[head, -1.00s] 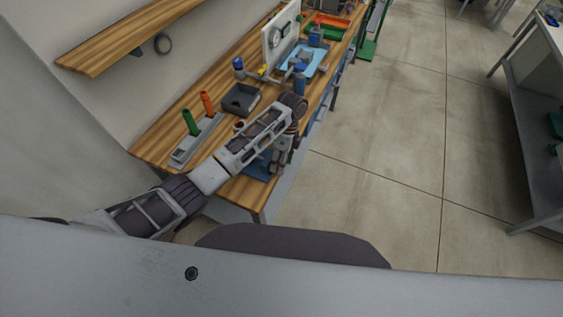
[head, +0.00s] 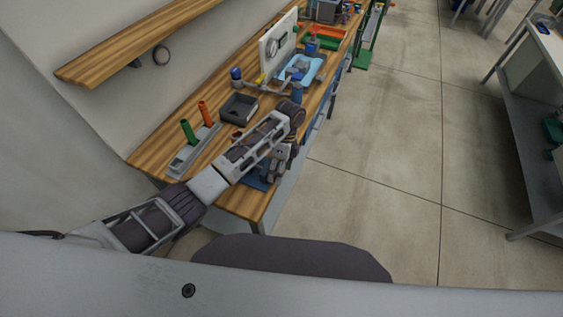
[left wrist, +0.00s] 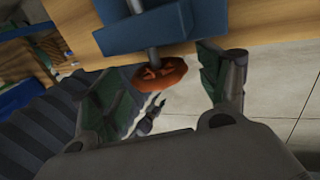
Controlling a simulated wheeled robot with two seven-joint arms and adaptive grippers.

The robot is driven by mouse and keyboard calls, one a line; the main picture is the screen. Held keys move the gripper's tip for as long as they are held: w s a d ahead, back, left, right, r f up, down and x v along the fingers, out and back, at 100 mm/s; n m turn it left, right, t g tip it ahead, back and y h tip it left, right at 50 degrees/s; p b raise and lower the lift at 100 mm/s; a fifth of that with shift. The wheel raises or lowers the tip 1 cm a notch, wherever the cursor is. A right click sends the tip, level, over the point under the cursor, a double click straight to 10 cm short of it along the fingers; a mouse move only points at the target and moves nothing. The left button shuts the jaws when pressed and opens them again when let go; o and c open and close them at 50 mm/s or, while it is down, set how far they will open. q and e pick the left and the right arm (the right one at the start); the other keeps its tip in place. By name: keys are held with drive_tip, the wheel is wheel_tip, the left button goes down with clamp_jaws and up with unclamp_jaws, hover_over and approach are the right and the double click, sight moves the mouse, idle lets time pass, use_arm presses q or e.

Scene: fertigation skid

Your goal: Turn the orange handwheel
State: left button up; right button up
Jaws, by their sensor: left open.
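The orange handwheel (left wrist: 160,74) shows in the left wrist view, on a grey stem that comes out of a blue block (left wrist: 130,35) at a wooden edge. My left gripper (left wrist: 162,88) is open, with one green-padded finger on each side of the wheel. Gaps show between the wheel and both fingers. In the head view my left gripper (head: 278,172) hangs at the bench's near right edge, beside a blue piece (head: 258,184). I cannot make out the handwheel there; my arm hides part of that spot. My right gripper is in neither view.
The wooden bench (head: 150,150) holds a dark tray (head: 239,107), a grey rack with a green (head: 188,131) and an orange handle (head: 204,113), and a white panel (head: 277,45) with fittings. Open floor (head: 390,150) lies right of the bench.

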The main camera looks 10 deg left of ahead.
use_arm(q)
drive_tip(key=shift+w+r, duration=0.1)
drive_tip(key=v, duration=1.1)
drive_tip(key=shift+r, duration=0.35)
drive_tip(key=shift+d, duration=0.1)
idle(0.4)
drive_tip(key=shift+w, duration=0.15)
